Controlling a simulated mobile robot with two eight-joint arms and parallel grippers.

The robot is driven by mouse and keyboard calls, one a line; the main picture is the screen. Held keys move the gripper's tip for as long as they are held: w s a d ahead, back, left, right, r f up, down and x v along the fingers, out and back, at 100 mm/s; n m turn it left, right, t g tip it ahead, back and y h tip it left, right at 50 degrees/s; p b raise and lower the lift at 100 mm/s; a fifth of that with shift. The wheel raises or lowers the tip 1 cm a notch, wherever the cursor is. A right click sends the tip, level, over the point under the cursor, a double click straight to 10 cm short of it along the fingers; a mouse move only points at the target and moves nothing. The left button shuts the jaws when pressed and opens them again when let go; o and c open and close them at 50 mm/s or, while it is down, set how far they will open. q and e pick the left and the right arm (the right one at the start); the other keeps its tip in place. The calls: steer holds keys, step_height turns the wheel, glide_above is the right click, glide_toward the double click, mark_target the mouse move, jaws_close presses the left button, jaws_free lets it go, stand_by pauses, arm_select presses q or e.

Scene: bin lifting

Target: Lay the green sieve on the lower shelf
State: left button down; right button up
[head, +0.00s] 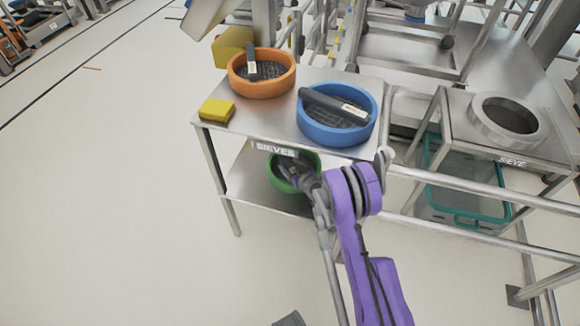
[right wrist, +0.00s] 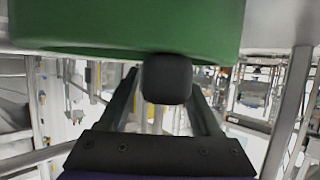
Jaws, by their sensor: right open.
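The green sieve (head: 312,160) is at the lower shelf (head: 248,178) of the metal stand marked SIEVES, partly hidden by my right arm and the upper shelf. My right gripper (head: 296,176) is at the sieve, reaching in from the front. In the right wrist view the sieve's green wall (right wrist: 130,28) fills the top. A dark handle end (right wrist: 167,80) lies between the open fingers of the right gripper (right wrist: 168,100), with visible space on both sides. Whether the sieve rests fully on the shelf is hidden.
On the upper shelf (head: 277,113) stand an orange sieve (head: 262,86), a blue sieve (head: 335,137) and a yellow block (head: 216,110). To the right are a metal table with a ring (head: 478,119), a teal crate (head: 455,216) and rails. The floor at left is clear.

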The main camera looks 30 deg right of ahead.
steer(key=shift+r, duration=0.1)
steer(key=shift+s+r, duration=0.15)
steer(key=shift+s, duration=0.05)
steer(key=d+p+v, duration=0.1)
steer(key=p+v, duration=0.1)
steer(key=v, duration=0.9)
steer(key=s+a+r+n+g+y, duration=0.1)
steer(key=s+a+r+g+y, duration=0.15)
steer(key=a+r, duration=0.45)
steer(key=s+a+r+n+g+y, duration=0.1)
steer(key=s+a+r+g, duration=0.3)
steer(key=a, duration=0.6)
steer(key=s+a+r+g+h, duration=0.1)
steer(key=s+a+r, duration=0.1)
steer(key=s, duration=0.8)
steer(key=s+a+r+m+g+h, duration=0.1)
steer(key=s+a+r, duration=0.1)
steer(key=s, duration=0.9)
steer(key=shift+s+a+r, duration=0.2)
steer(key=shift+a+r, duration=0.2)
steer(key=shift+r, duration=0.15)
steer(key=shift+g, duration=0.25)
